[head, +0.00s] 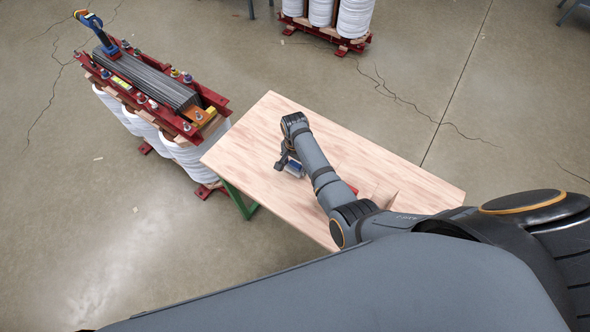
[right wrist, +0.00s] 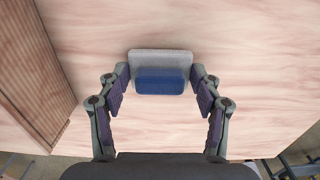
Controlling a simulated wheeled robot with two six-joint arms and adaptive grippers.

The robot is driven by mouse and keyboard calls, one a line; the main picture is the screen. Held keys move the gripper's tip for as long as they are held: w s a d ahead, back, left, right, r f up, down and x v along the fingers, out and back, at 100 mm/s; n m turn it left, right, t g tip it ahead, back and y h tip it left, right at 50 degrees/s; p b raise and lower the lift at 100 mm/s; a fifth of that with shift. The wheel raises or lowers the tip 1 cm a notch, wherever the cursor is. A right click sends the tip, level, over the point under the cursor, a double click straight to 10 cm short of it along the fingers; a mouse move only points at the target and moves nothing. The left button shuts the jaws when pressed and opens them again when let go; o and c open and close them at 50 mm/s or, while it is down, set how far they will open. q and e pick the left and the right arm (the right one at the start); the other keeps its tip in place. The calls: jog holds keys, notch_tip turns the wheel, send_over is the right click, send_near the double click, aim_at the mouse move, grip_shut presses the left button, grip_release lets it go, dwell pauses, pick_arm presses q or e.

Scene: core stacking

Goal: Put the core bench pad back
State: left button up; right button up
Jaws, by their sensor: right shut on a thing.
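The pad (right wrist: 160,58) is a small rounded block, pale grey with a blue part, in the right wrist view. It also shows in the head view (head: 294,169), partly covered by my right gripper (head: 285,163). My right gripper (right wrist: 160,78) has a fingertip on each side of the pad and is shut on it. The pad is at or just above the wooden bench top (head: 250,135); I cannot tell if it touches. My left gripper is not in view.
A transformer core (head: 150,82) with white coils and red clamps stands left of the bench, a blue and yellow tool (head: 95,30) on its far end. A wooden block (head: 384,193) and a red thing (head: 353,189) are by my arm. The bench's far right is clear.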

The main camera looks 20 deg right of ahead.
aim_at(295, 163)
jog(key=shift+w+f, duration=0.1)
jog(key=shift+f, duration=0.2)
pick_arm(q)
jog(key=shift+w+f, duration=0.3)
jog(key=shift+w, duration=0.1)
pick_arm(e)
jog(key=shift+f, duration=0.1)
jog(key=o, duration=1.3)
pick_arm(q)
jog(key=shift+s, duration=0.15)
pick_arm(e)
jog(key=shift+o, duration=0.2)
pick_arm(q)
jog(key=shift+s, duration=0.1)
pick_arm(e)
jog(key=shift+r+p, duration=0.35)
jog(key=shift+p, duration=0.15)
pick_arm(q)
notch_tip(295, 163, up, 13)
jog(key=p, duration=1.2)
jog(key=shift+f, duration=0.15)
pick_arm(e)
notch_tip(295, 163, up, 12)
jog(key=shift+f, duration=0.25)
